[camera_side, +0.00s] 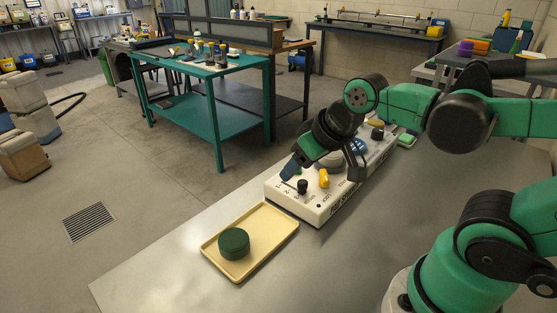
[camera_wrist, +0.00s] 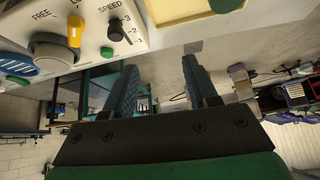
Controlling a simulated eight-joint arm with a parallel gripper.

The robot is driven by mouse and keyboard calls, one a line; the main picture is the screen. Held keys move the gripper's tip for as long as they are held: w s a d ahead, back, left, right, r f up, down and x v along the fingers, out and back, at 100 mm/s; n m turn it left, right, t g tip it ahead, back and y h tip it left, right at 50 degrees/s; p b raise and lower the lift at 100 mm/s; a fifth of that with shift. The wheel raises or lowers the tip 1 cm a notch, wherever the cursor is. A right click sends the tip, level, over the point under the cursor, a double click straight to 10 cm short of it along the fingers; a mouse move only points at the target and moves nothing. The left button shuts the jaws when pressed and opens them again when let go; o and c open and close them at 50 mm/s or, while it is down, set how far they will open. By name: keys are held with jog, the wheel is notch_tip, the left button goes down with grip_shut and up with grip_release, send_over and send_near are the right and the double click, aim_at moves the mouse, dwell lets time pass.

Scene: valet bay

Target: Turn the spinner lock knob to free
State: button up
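A white control box (camera_side: 312,208) stands on the grey bench, with several knobs on its top. A yellow bar-shaped knob (camera_side: 324,179) sits near its front edge, by lettering too small to read surely. It also shows in the wrist view (camera_wrist: 75,28), to the right of the word FREE; which mark it points at I cannot tell. My gripper (camera_side: 322,170) is over the box. In the wrist view my gripper (camera_wrist: 158,78) is open, with nothing between its two blue fingers, and the yellow knob lies outside them, up and left.
A black speed knob (camera_side: 302,187) is beside the yellow knob. A grey knob (camera_wrist: 52,46) and a green button (camera_wrist: 107,52) are close by. A blue disc (camera_side: 358,147) is farther along the box. A yellow tray (camera_side: 281,229) holds a green round tin (camera_side: 233,243). The bench front is clear.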

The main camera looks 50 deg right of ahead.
aim_at(325, 174)
jog(key=d+m+g, duration=0.2)
jog(key=d, duration=0.1)
jog(key=w+d+f+m+g, duration=0.1)
jog(key=d+m+g, duration=0.1)
jog(key=d+m, duration=0.1)
jog(key=d+f+m+g, duration=0.1)
jog(key=d+m+g, duration=0.1)
jog(key=d, duration=0.2)
jog(key=shift+w+d+f+m, duration=0.2)
jog(key=shift+w+m, duration=0.1)
jog(key=shift+m, duration=0.1)
jog(key=shift+d+f, duration=0.1)
jog(key=shift+d, duration=0.15)
jog(key=shift+d+f, duration=0.1)
jog(key=shift+f, duration=2.75)
grip_shut()
